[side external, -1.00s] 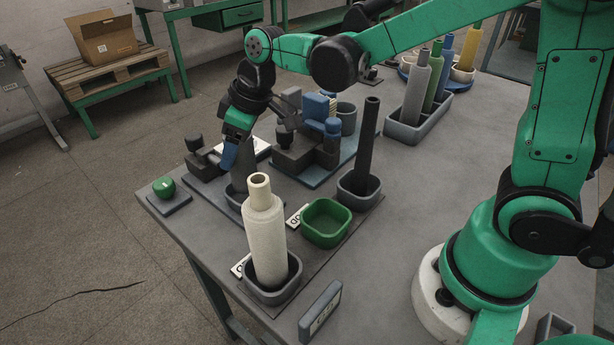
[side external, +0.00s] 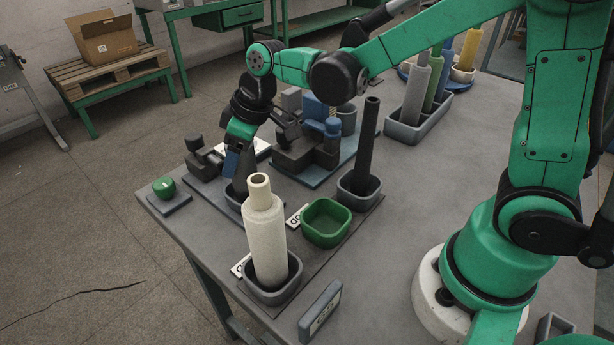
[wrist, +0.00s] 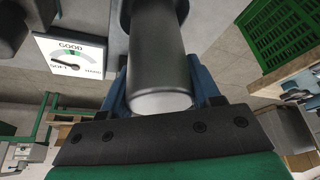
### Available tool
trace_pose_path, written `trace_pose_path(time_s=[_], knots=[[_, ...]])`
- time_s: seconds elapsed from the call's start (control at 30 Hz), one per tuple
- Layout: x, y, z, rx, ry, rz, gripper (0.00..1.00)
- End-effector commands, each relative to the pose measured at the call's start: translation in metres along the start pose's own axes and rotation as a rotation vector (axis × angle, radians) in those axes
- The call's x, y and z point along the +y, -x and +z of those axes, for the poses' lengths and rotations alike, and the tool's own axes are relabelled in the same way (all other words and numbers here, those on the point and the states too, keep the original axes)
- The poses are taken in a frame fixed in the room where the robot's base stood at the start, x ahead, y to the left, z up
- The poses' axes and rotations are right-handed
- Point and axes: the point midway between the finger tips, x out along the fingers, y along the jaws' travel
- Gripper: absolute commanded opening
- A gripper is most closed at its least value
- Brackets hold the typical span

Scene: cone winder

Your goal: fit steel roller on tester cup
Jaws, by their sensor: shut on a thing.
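The steel roller (wrist: 160,75) is a grey metallic cylinder with a pale end face, between the blue fingers of my gripper (wrist: 160,92) in the wrist view. In the side view my gripper (side external: 237,164) is shut on the roller (side external: 243,178), near its upper end. The roller's lower part is at the grey cup (side external: 230,200) below; the cup is partly hidden behind the cream cone. I cannot tell whether the roller is fully seated. The wrist view shows a dial plate (wrist: 71,61) marked GOOD, SOFT and HARD beside the roller.
A cream cone (side external: 266,240) stands in a front cup, and a black tube (side external: 368,140) in another. An empty green tray (side external: 326,222) lies between. A dark machine (side external: 296,150) stands behind my gripper. A green knob (side external: 163,187) is at the left edge. The table's right middle is clear.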

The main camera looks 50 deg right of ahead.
Motion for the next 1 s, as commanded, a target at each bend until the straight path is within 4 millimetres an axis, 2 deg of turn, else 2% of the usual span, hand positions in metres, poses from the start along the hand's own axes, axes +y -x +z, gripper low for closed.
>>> trace_pose_path(time_s=[0.43,1.0], knots=[[0.000,-0.010,0.004,0.000,0.000,0.000,0.00],[0.000,-0.012,0.005,0.000,0.000,0.000,0.00]])
